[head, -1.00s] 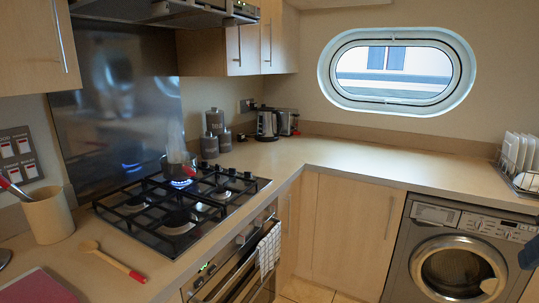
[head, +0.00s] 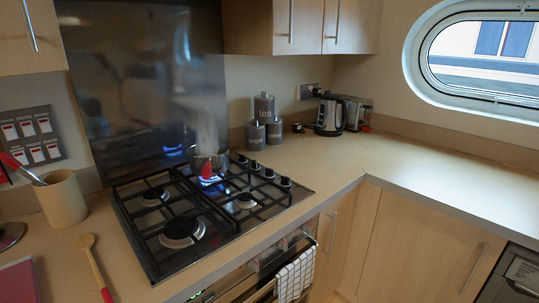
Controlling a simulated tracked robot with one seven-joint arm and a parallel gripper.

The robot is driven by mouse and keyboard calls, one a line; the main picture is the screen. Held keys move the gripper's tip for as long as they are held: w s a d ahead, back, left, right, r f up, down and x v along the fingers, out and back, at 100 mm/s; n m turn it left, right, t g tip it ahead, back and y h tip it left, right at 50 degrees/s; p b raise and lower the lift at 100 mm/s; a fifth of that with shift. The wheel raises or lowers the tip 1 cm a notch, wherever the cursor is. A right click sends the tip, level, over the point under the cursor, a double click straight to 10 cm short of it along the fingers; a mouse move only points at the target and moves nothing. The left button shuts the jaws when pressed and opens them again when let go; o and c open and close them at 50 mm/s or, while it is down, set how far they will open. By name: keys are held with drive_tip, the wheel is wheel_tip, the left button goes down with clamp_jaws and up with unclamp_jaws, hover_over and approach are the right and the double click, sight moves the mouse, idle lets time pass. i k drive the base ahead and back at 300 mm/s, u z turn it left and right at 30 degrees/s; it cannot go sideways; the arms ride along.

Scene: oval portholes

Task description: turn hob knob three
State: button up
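The black gas hob (head: 268,214) is set in the worktop at the centre of the head view. Several small dark knobs (head: 269,174) stand in a row along its right-hand side, from the back towards the front edge. No numbers can be read on them, so I cannot tell which is counted as three. The knobs look upright and nothing touches them. A steaming pan (head: 212,163) sits on the back burner, with a blue flame under it and something red at its front. My gripper is not in view.
A utensil pot (head: 62,200) and a wooden spoon (head: 92,262) are left of the hob. Canisters (head: 265,108) and a kettle (head: 330,117) stand behind it. A checked towel (head: 296,275) hangs on the oven front. The worktop right of the hob is clear.

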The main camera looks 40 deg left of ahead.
sight(255, 166)
drive_tip(key=u, duration=0.4)
drive_tip(key=i, duration=0.85)
drive_tip(key=u, duration=0.75)
drive_tip(key=i, duration=0.3)
drive_tip(key=u, duration=0.3)
drive_tip(key=k, duration=0.9)
drive_tip(key=u, duration=0.2)
drive_tip(key=i, duration=0.9)
drive_tip(key=z, duration=0.15)
